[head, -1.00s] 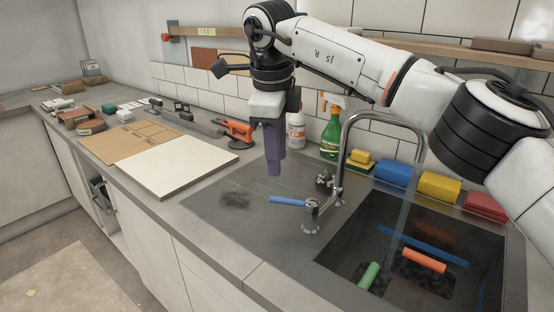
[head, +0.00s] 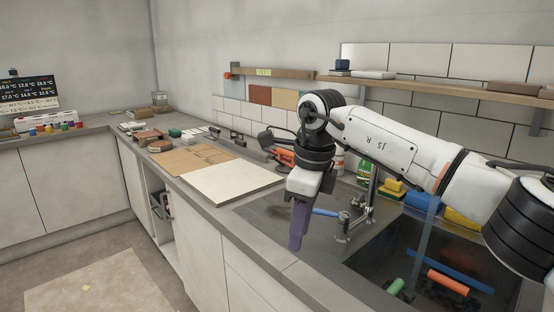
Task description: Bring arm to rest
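My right arm comes in from the right over the counter. Its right gripper (head: 297,226) points down with purple fingers, above the counter's front edge in the picture, left of the tap. The fingers overlap from this side, so the gap between them does not show, and I see no separate thing held. My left gripper and arm are not in view.
A tap (head: 369,195) and a sink with an orange roll (head: 447,283) and a green roll (head: 396,287) lie beneath my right arm. A blue strip (head: 325,212) lies by the tap. A cream board (head: 234,184) and an orange tool (head: 283,157) lie on the counter. A shelf (head: 440,88) runs along the wall.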

